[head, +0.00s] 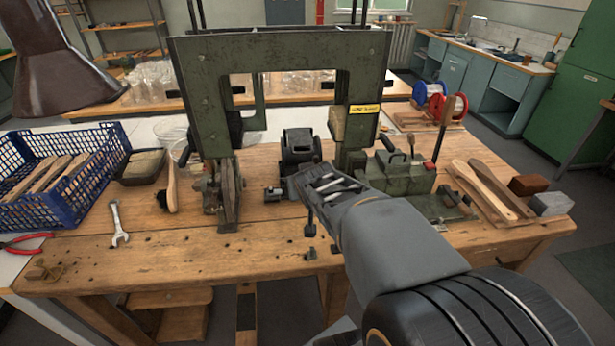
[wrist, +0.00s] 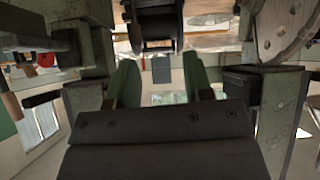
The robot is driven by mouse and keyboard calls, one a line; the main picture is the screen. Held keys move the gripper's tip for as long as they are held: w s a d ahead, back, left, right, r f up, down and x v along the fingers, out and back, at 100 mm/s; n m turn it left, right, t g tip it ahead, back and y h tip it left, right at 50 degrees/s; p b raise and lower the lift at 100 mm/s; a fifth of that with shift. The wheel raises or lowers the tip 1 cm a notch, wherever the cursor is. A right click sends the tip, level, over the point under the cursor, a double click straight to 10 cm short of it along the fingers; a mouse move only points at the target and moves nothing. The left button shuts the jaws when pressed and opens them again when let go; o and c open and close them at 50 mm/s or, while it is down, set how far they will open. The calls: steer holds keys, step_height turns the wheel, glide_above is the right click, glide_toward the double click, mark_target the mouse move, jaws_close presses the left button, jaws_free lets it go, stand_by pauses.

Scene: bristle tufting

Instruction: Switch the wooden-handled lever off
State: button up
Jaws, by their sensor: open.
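The wooden-handled lever (head: 444,118) stands nearly upright at the right side of the green bench machine, rising beside a green housing (head: 400,176) with a red button. My gripper (head: 305,178) is in front of the machine's middle, left of the lever and apart from it. In the wrist view the two fingers (wrist: 160,82) are spread with nothing held between them. The dark cylindrical unit (head: 299,148) of the machine lies beyond the gripper. I cannot make out the lever for certain in the wrist view.
The green machine frame (head: 280,52) arches over the bench. A wheel (head: 228,188) stands at its left, near a brush and a wrench (head: 118,222). A blue crate (head: 72,205) is far left. Wooden paddles (head: 490,190) and blocks lie right of the lever. The bench front is mostly clear.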

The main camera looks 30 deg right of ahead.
mark_target(316, 162)
steer(key=w+d+f+t+b, duration=0.1)
steer(key=w+d+f+b, duration=0.1)
steer(key=w+d, duration=0.2)
steer(key=w+d+f+t+h+b, duration=0.1)
steer(key=w+d+f+b, duration=0.1)
steer(key=w+d, duration=0.3)
steer(key=w+d+f+m+t+b, duration=0.1)
steer(key=w+d+f+b, duration=0.1)
steer(key=w+d+f, duration=0.1)
steer(key=shift+w+d+h+b, duration=0.2)
steer(key=shift+w+d, duration=0.15)
steer(key=shift+w, duration=0.35)
steer(key=shift+w+d+h+b, duration=0.1)
steer(key=shift+w+d+h, duration=0.15)
steer(key=shift+w, duration=0.4)
steer(key=shift+c, duration=0.3)
jaws_close()
